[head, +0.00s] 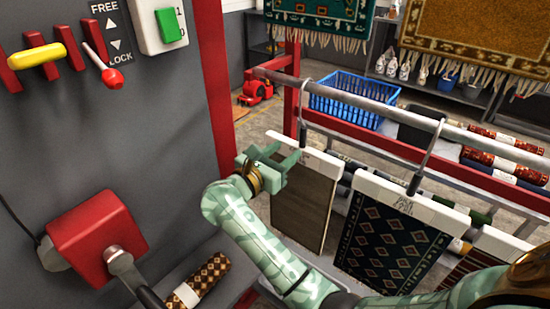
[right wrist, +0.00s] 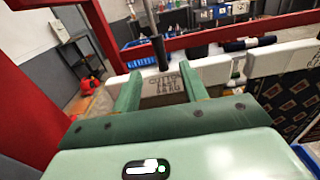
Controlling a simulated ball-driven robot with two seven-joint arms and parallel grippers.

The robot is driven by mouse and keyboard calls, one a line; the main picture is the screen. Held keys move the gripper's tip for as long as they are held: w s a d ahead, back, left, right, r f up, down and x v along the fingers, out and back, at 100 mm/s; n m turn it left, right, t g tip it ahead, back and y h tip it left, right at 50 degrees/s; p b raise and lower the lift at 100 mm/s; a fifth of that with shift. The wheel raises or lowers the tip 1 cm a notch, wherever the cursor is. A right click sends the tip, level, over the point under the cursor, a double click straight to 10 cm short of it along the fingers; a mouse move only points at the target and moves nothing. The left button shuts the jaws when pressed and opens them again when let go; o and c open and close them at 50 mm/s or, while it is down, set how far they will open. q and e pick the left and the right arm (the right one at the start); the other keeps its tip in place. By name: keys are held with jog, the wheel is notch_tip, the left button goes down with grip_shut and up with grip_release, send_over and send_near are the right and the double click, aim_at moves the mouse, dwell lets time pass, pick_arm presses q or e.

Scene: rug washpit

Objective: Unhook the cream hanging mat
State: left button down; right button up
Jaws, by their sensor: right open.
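The mat hanging nearest my right gripper is plain taupe-brown (head: 303,205) with a pale cream-white header bar (head: 318,160). It hangs by a dark hook (head: 303,118) from a grey rail (head: 365,102). My right gripper (head: 284,155) is open at the upper left part of this header, partly covering it. In the right wrist view, printed lettering on the header (right wrist: 168,84) shows between the two open fingers (right wrist: 160,92), with the hook just above. I cannot tell whether the fingers touch the header. My left gripper is not in view.
A dark patterned mat (head: 388,245) hangs to the right on its own hook. A red post (head: 215,80) and grey panel with a red box (head: 95,245) stand left. Behind the rail are a red beam (head: 370,145) and a blue basket (head: 350,98).

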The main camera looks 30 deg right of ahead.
aim_at(301, 137)
jog(key=x, duration=0.4)
jog(key=shift+d, duration=0.1)
jog(key=shift+b+x, duration=0.5)
jog(key=shift+x, duration=0.3)
jog(key=shift+b+x, duration=0.5)
jog(key=shift+x, duration=1.05)
grip_shut()
jog(key=shift+r, duration=0.25)
